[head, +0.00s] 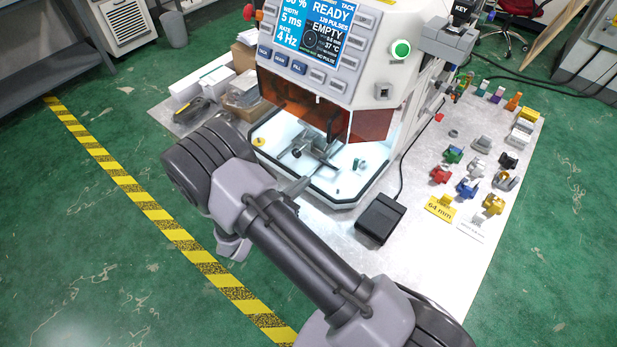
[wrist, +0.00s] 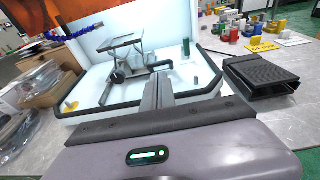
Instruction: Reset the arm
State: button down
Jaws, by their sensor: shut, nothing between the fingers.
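My arm reaches across the lower middle of the head view towards the machine. In the wrist view my gripper (wrist: 158,92) is shut, its two dark fingers together with nothing between them. The fingertips point at the front of the machine's lit white tray (wrist: 92,92), short of a small dark fixture (wrist: 122,70). In the head view the fingertips (head: 298,187) show only partly beside the tray's front edge, and the arm hides the rest of the gripper.
The machine's screen (head: 312,38) reads READY and EMPTY. A black pedal (head: 380,218) lies right of the tray. Several coloured parts (head: 468,185) stand on the right of the table. Boxes (head: 205,82) stand on the left. Yellow-black tape (head: 150,207) crosses the open green floor.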

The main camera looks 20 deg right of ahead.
jog(key=f+v, duration=0.1)
jog(key=v, duration=0.4)
jog(key=s+d+r+m+g+y+b, duration=0.25)
jog(key=s+d+r+m+g, duration=0.35)
jog(key=m, duration=0.3)
jog(key=s+d+r+m+g+y+b, duration=0.1)
jog(key=s+d+r+m+g+y, duration=0.25)
jog(key=s+r+m, duration=0.4)
jog(key=s+a+r+m+t+y+b, duration=0.3)
jog(key=s+a+r+m+t+y, duration=0.3)
jog(key=m, duration=0.7)
notch_tip(320, 180, up, 4)
jog(key=shift+s+a+f+y, duration=0.25)
jog(key=shift+a+y, duration=0.6)
jog(key=shift+y, duration=0.35)
